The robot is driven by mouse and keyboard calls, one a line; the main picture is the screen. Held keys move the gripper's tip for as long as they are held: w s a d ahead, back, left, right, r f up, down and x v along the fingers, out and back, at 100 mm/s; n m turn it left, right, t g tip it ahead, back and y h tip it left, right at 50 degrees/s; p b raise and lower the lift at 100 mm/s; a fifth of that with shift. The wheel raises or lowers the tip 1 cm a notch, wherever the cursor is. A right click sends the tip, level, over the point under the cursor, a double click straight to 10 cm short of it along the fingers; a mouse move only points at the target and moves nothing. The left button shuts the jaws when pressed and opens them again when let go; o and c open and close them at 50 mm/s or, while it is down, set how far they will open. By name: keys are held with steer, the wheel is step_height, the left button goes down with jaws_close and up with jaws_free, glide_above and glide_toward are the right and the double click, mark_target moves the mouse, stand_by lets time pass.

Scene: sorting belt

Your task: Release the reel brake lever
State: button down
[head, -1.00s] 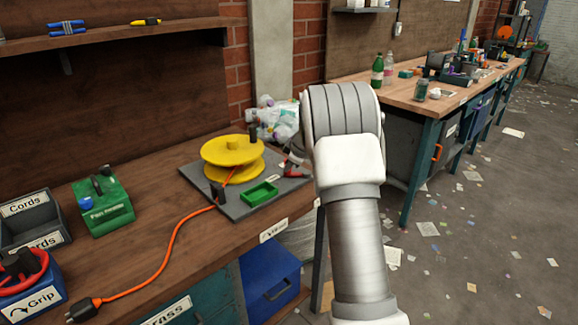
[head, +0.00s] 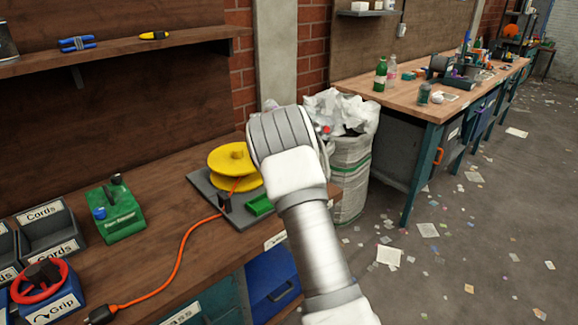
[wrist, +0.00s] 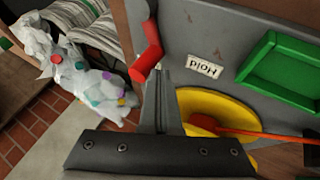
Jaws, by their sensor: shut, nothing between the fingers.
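The yellow reel (head: 232,160) sits on a grey base plate (head: 240,217) on the near bench, with an orange cord running off it. The red brake lever (wrist: 147,50) is at the plate's edge there. My gripper (wrist: 164,78) is shut and empty, its fingertips close beside the lever's lower end; I cannot tell whether they touch. In the head view my arm hides the gripper and the lever.
A green tray (wrist: 285,65) is on the plate. A green box (head: 122,222), grey bins (head: 62,232) and a red-handled grip unit (head: 40,285) stand on the bench's left. A white sack (head: 350,180) stands past the bench's right end.

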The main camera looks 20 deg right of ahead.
steer(key=shift+w+d, duration=0.65)
steer(key=shift+w, duration=0.25)
stand_by(0.3)
